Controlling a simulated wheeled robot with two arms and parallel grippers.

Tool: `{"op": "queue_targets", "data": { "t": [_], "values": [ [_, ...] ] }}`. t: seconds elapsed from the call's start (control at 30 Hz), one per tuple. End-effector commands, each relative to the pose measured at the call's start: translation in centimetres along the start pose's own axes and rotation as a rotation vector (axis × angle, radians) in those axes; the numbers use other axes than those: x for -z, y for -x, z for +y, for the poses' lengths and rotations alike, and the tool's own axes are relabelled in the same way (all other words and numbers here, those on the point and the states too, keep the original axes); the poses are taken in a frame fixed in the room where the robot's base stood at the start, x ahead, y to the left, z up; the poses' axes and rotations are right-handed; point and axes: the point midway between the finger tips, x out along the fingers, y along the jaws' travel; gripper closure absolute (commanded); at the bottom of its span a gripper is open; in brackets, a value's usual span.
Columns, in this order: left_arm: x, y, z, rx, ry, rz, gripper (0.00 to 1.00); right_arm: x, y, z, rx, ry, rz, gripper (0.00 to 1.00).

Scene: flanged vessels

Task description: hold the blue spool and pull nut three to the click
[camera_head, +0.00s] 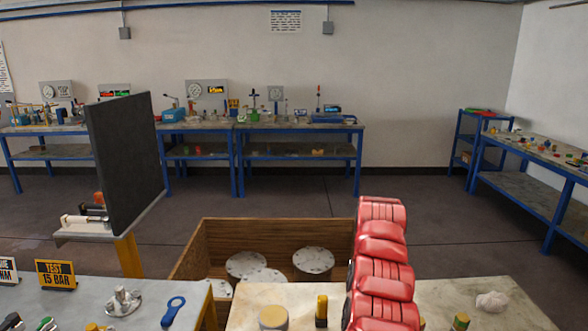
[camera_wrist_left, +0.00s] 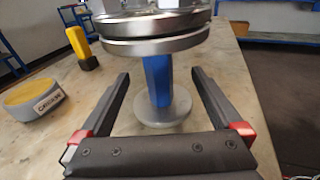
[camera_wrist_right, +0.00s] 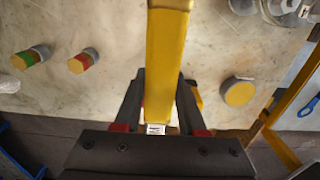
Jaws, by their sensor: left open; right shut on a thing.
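In the left wrist view the blue spool (camera_wrist_left: 158,80) stands upright between a round grey base disc (camera_wrist_left: 163,108) and metal flanges (camera_wrist_left: 153,38) stacked above it. My left gripper (camera_wrist_left: 160,74) is open, its fingers on either side of the spool with gaps showing. In the right wrist view my right gripper (camera_wrist_right: 160,76) is shut on a long yellow tool (camera_wrist_right: 167,60), held above the bench top; the tool's far end runs out of the frame. I cannot make out nut three in any view. Neither gripper can be made out in the head view.
A tin marked grease (camera_wrist_left: 33,98) and a yellow and black block (camera_wrist_left: 80,45) stand left of the spool. A wooden crate (camera_head: 280,232) with pale round discs lies beyond the bench. A blue ring spanner (camera_head: 173,310) and a crumpled white cloth (camera_head: 492,301) lie on the tops.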

Motion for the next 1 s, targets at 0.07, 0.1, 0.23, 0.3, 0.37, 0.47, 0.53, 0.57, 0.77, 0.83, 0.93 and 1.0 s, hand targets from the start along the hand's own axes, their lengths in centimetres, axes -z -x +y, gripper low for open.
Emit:
{"op": "queue_targets", "data": {
  "t": [0.07,0.1,0.23,0.3,0.37,0.47,0.53,0.57,0.77,0.83,0.93,1.0],
  "values": [
    [0.5,-0.8,0.0,0.000,-0.001,0.000,0.00,0.1,-1.0,0.0,0.000,0.000,0.003,1.00],
    [0.4,-1.1,0.1,-0.001,0.000,0.000,0.00,0.1,-1.2,0.0,0.000,0.000,0.003,1.00],
    [0.2,-1.6,0.1,-0.002,0.002,0.000,0.00,0.1,-1.5,0.0,0.000,0.000,0.003,1.00],
    [0.1,-1.8,0.1,-0.002,0.002,0.000,0.00,0.1,-1.6,0.0,0.000,0.000,0.003,1.00],
    [0.1,-1.8,0.1,-0.003,0.002,0.000,0.00,0.1,-1.5,0.0,0.000,0.000,0.003,1.00],
    [0.0,-1.8,0.1,-0.003,0.002,0.000,0.00,0.1,-1.5,0.0,0.000,0.000,0.003,1.00],
    [0.0,-1.8,0.1,-0.003,0.002,0.000,0.00,0.1,-1.5,0.0,0.000,0.000,0.003,1.00],
    [0.0,-1.8,0.1,-0.003,0.002,0.000,0.02,0.1,-1.5,0.0,0.000,0.000,0.003,1.00],
    [0.0,-1.8,0.1,-0.003,0.002,0.000,0.38,0.1,-1.5,0.0,0.000,0.000,0.003,1.00],
    [0.0,-1.8,0.1,-0.003,0.002,0.000,0.50,0.1,-1.5,0.0,0.001,0.000,0.003,1.00],
    [0.0,-1.8,0.1,-0.003,0.002,0.000,0.68,0.1,-1.5,0.0,0.000,0.000,0.003,1.00],
    [0.0,-1.8,0.1,-0.003,0.002,0.000,0.81,0.1,-1.5,0.0,0.000,0.000,0.003,1.00]
  ]
}}
